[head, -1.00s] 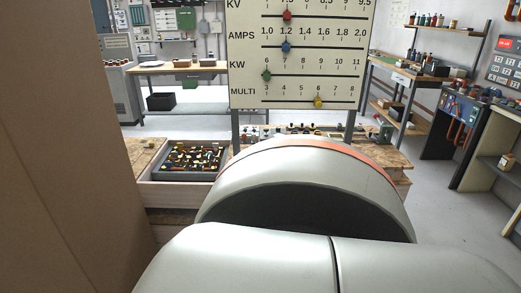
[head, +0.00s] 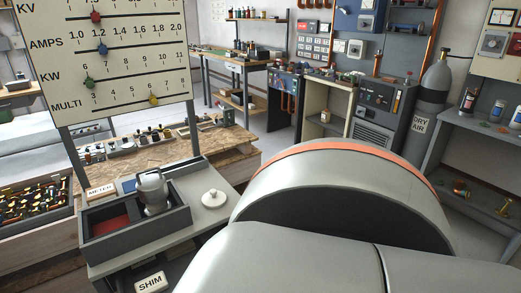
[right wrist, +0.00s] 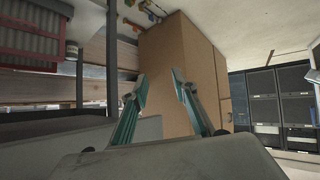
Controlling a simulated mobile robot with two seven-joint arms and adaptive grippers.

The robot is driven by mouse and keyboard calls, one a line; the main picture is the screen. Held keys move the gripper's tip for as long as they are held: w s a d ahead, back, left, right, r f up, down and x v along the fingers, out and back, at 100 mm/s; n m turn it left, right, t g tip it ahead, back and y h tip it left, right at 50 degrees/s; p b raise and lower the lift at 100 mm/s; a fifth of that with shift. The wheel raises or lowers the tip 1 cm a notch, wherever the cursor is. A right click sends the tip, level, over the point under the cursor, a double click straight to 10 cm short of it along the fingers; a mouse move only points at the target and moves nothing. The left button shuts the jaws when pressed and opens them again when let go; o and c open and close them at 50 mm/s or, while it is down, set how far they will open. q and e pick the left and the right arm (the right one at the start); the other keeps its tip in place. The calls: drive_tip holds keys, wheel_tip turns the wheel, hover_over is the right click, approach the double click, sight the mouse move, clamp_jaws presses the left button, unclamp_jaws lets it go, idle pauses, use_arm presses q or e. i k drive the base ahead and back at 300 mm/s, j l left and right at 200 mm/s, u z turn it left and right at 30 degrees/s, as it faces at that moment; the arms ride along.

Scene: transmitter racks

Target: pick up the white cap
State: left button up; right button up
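A white cap (head: 214,197), round with a small knob on top, lies on a grey bench (head: 205,220), just right of a dark tray (head: 100,245). A grey metal cup-like part (head: 152,190) stands at the tray and is apart from the cap. My right gripper (right wrist: 160,84) shows in the right wrist view with its two teal fingers spread and nothing between them. The cap cannot be made out in that view. My left gripper is in neither view. My large pale arm link covers the lower right of the head view.
A board with sliders (head: 105,55) stands on posts behind the tray. A crate of small parts (head: 35,200) is at the left. A grey gas cylinder (head: 432,85) and a shelf unit (head: 480,150) stand at the right. A brown box-like surface (right wrist: 180,60) lies beyond my right fingers.

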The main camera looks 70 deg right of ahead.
sight(214, 200)
drive_tip(key=z, duration=0.45)
drive_tip(key=l+z, duration=0.15)
drive_tip(key=z, duration=0.3)
drive_tip(key=l+z, duration=0.1)
drive_tip(key=z, duration=0.3)
drive_tip(key=l+z, duration=0.1)
drive_tip(key=z, duration=0.35)
drive_tip(key=i+l+u, duration=0.15)
drive_tip(key=l, duration=0.45)
drive_tip(key=l+u, duration=0.2)
drive_tip(key=l, duration=0.4)
